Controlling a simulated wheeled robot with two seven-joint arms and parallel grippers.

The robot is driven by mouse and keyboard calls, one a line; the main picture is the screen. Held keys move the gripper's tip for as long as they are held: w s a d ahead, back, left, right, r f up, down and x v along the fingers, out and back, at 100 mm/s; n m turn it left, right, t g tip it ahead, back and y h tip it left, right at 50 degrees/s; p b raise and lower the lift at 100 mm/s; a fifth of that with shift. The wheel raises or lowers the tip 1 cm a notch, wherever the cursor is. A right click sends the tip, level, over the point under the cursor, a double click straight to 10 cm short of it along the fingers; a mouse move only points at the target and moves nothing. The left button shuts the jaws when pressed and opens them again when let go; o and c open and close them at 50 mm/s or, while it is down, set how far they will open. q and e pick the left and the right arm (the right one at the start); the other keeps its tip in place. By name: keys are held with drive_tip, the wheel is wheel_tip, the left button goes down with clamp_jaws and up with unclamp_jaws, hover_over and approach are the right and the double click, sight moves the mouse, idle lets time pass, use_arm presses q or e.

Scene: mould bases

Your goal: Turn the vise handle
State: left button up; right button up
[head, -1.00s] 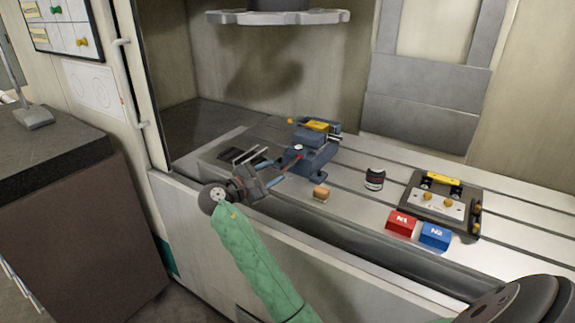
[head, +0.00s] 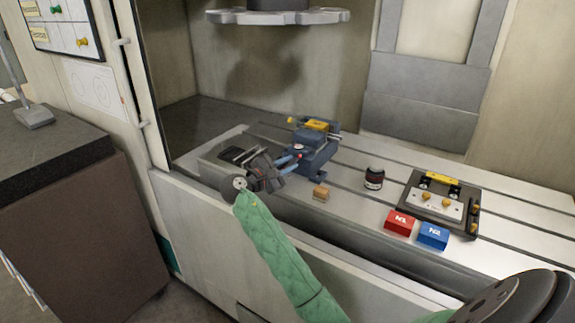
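The blue-grey vise (head: 318,160) with a yellow block (head: 316,125) in its top stands on the slotted machine table. The vise handle, with a small red part (head: 299,156), is at its near left end and is largely hidden by my gripper. My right gripper (head: 293,158), at the end of the green-sleeved arm, points at this end from the left. Its blue-tipped fingers look apart, on either side of the handle. I cannot tell whether they touch it. My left gripper is not in view.
Further right are a red block (head: 400,222), a blue block (head: 433,235) and a grey fixture plate (head: 440,205). A toothed disc (head: 278,17) hangs above. Grey slotted parts (head: 240,154) lie behind the gripper.

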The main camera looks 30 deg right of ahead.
clamp_jaws()
drive_tip(key=shift+m, duration=0.3)
drive_tip(key=shift+s+m+y, duration=0.1)
drive_tip(key=shift+m+y, duration=0.2)
drive_tip(key=shift+m, duration=0.5)
drive_tip(key=m, duration=0.2)
drive_tip(key=shift+m+y+b, duration=0.3)
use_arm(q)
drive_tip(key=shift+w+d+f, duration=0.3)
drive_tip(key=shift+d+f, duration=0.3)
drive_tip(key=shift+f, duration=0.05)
use_arm(e)
drive_tip(key=shift+s+m+t+y, duration=0.1)
drive_tip(key=shift+m+t+y, duration=0.2)
drive_tip(key=shift+m, duration=0.5)
